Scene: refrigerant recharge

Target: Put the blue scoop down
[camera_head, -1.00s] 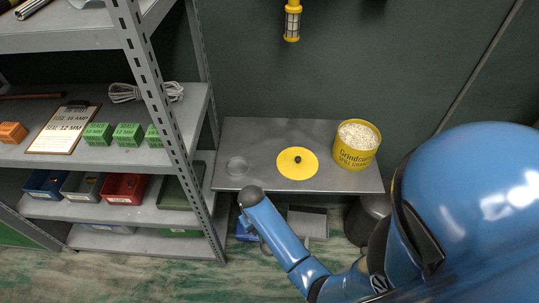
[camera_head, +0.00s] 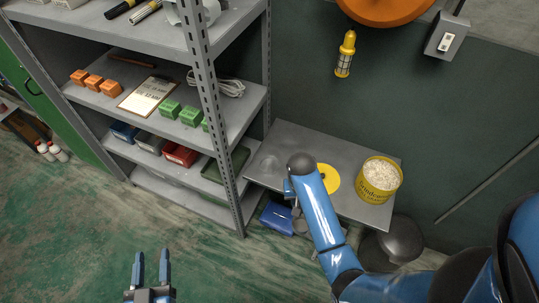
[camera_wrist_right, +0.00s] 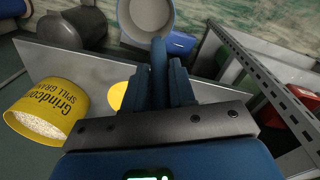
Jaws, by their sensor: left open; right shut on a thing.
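My right gripper (camera_wrist_right: 160,80) is shut on the handle of the blue scoop (camera_wrist_right: 158,58). In the right wrist view, the scoop's round, pale bowl (camera_wrist_right: 147,16) extends beyond the fingertips; I cannot tell whether anything is in it. In the head view, my right arm hides most of the gripper and scoop, in front of the grey metal bench (camera_head: 290,132). My left gripper (camera_head: 151,262) is open and empty, low over the green floor at the bottom left.
A yellow bucket (camera_head: 372,197) of pale granules stands on the bench's right, with a yellow lid (camera_head: 331,178) beside it. A grey shelf rack (camera_head: 228,150) stands left. A blue bin (camera_head: 277,216) is below.

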